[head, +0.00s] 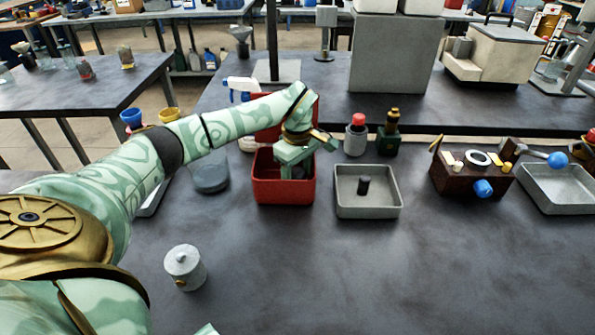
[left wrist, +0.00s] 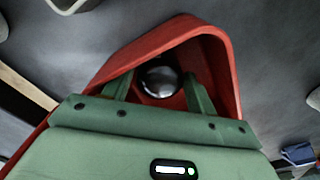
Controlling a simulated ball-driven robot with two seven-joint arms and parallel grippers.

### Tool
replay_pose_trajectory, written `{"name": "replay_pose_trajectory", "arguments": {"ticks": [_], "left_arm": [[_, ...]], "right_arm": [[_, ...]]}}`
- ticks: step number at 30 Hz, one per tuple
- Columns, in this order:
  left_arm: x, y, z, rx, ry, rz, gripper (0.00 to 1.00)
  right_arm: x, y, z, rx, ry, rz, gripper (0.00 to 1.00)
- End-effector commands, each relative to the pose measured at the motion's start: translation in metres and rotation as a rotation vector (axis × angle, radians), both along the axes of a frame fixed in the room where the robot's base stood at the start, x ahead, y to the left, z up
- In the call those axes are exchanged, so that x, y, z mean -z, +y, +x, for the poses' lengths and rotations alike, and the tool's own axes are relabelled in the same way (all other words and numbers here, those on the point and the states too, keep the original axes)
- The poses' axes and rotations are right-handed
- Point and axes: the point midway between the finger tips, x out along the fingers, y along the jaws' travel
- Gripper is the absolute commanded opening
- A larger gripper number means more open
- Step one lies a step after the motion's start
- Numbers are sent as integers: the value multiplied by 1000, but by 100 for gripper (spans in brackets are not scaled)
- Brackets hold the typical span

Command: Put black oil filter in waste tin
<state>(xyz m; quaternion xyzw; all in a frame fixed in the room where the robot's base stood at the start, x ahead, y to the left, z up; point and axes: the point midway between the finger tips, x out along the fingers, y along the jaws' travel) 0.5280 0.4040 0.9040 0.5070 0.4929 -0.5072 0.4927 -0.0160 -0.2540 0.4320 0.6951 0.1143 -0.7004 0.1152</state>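My left gripper (head: 295,168) reaches down into the red waste tin (head: 283,191), left of the grey tray. In the left wrist view, the tin's wall (left wrist: 233,75) surrounds the fingers. A shiny black round thing, apparently the black oil filter (left wrist: 160,82), is inside the tin between the two fingers. The fingers of the left gripper (left wrist: 158,90) stand apart, with a gap visible on the filter's left side. In the head view, the gripper mostly hides the filter.
A grey tray (head: 347,211) holding a small black cylinder (head: 363,186) stands right of the tin. Behind it are a red-capped bottle (head: 355,139) and a dark bottle (head: 388,140). A brown mechanical block (head: 467,180) stands farther right. A grey lidded pot (head: 184,270) stands front left. The front centre is clear.

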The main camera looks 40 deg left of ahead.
Motion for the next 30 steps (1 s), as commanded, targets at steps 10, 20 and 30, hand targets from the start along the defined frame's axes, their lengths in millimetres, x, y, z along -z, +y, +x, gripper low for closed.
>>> {"name": "replay_pose_trajectory", "arguments": {"ticks": [10, 20, 30], "left_arm": [[-9, 0, 0, -1, -2, 1, 57], [-86, 1, 0, -2, -8, 2, 57], [-124, 0, 0, -1, -2, 0, 57]], "right_arm": [[-2, 0, 1, 0, -2, 0, 84], [-29, 0, 10, 1, -24, 1, 84], [-40, 3, 14, 3, -33, 4, 84]]}}
